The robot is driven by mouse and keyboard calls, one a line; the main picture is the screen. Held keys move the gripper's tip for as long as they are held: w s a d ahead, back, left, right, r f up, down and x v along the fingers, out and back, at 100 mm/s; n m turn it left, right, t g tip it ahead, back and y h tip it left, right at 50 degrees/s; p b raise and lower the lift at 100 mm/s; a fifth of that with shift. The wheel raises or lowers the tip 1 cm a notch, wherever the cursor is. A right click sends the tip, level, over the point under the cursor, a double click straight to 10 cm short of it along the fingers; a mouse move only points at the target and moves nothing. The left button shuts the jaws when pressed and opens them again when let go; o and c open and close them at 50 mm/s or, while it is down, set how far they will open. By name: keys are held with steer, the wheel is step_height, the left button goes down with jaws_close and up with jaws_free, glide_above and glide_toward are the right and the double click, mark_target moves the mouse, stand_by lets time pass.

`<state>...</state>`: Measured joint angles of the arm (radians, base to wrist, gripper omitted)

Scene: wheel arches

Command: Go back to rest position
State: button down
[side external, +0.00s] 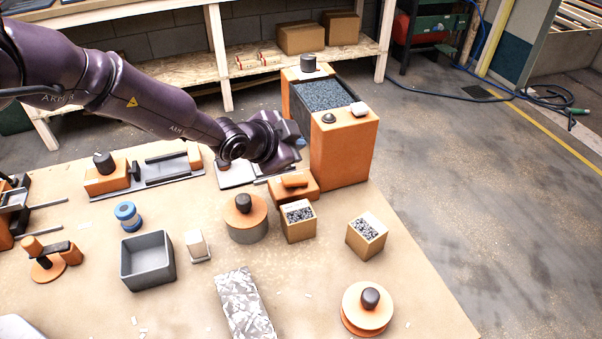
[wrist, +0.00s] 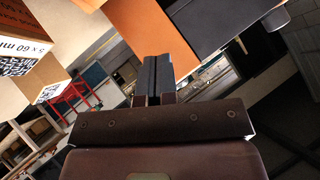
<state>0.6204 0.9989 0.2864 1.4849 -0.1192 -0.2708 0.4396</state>
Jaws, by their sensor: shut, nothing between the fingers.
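My gripper (wrist: 158,80) shows in the wrist view with its two dark fingers together and nothing between them. In the side external view my dark purple arm reaches in from the upper left. Its end (side external: 290,140) is above the table, close to the left side of a tall orange bin (side external: 345,155) filled with dark grey chips. I cannot tell whether it touches the bin. The fingertips are hard to make out there. An orange surface (wrist: 150,28) shows beyond the fingers in the wrist view.
Below the gripper stand a low orange block (side external: 293,188) and a small box of chips (side external: 298,222). A round lidded container (side external: 246,220), a grey open box (side external: 147,262) and a second chip box (side external: 367,237) stand nearby.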

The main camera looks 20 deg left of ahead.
stand_by(0.5)
steer(key=s+f, duration=0.1)
steer(key=a+f+g, duration=0.1)
steer(key=s+f+n+g+y, duration=0.1)
steer(key=shift+s+a+f, duration=0.15)
steer(key=shift+s+a, duration=0.2)
steer(key=s+a, duration=0.1)
steer(key=s+a+n+g, duration=0.1)
steer(key=s, duration=0.1)
steer(key=s+r+g+y, duration=0.1)
steer(key=shift+s+a+n, duration=0.3)
steer(key=shift+s+a, duration=0.1)
steer(key=s+a+r+n, duration=0.2)
steer(key=s+a+r, duration=0.4)
steer(key=s+r, duration=0.2)
steer(key=s+a+r+n, duration=0.3)
steer(key=s+a+r, duration=0.3)
steer(key=s, duration=0.6)
steer(key=s+a+r+n+g, duration=0.1)
steer(key=s+a+r+n, duration=0.1)
steer(key=s+a+r, duration=0.4)
steer(key=s+r, duration=0.3)
steer(key=r, duration=0.2)
steer(key=shift+s+a+n+y, duration=0.3)
steer(key=shift+s+a+y, duration=0.05)
steer(key=shift+s+y, duration=0.05)
